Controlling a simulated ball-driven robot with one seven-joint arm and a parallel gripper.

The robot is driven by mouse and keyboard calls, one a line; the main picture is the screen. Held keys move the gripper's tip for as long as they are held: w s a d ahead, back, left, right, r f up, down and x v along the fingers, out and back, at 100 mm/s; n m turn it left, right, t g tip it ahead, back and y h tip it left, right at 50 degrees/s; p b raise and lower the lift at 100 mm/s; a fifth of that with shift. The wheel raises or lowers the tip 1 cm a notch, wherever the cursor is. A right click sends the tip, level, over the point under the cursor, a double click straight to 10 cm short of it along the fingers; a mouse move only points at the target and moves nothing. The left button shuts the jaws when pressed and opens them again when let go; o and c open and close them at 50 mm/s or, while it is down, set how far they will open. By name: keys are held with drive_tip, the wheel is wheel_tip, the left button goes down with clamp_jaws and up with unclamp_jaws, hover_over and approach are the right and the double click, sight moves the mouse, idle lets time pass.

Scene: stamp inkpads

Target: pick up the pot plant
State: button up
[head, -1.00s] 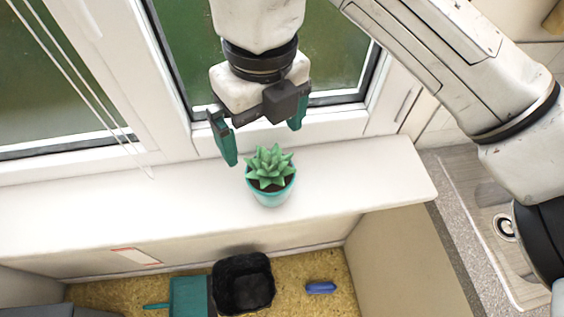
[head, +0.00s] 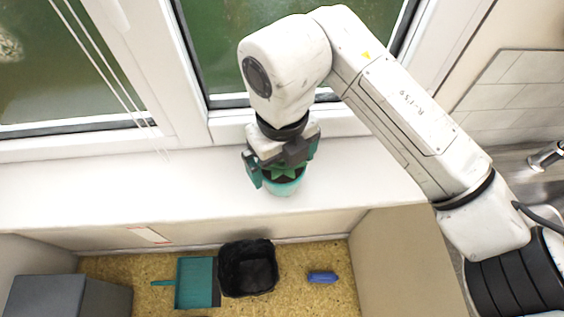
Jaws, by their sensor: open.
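The pot plant, a green succulent in a teal pot (head: 284,187), stands upright on the white window sill (head: 100,195). My gripper (head: 283,176) is lowered over it from above, with its teal fingers open. One finger shows at the plant's left and the other at its right, higher in the picture. The gripper body hides most of the leaves. I cannot tell whether the fingers touch the pot.
The window frame (head: 180,120) rises behind the sill. Below the sill's front edge, a teal dustpan (head: 194,284), a black bin (head: 232,288) and a blue object (head: 322,277) are on the floor. The sill left of the plant is clear.

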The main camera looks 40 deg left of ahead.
drive_tip(key=shift+f, duration=0.15)
drive_tip(key=c, duration=1.1)
drive_tip(key=shift+r, duration=0.2)
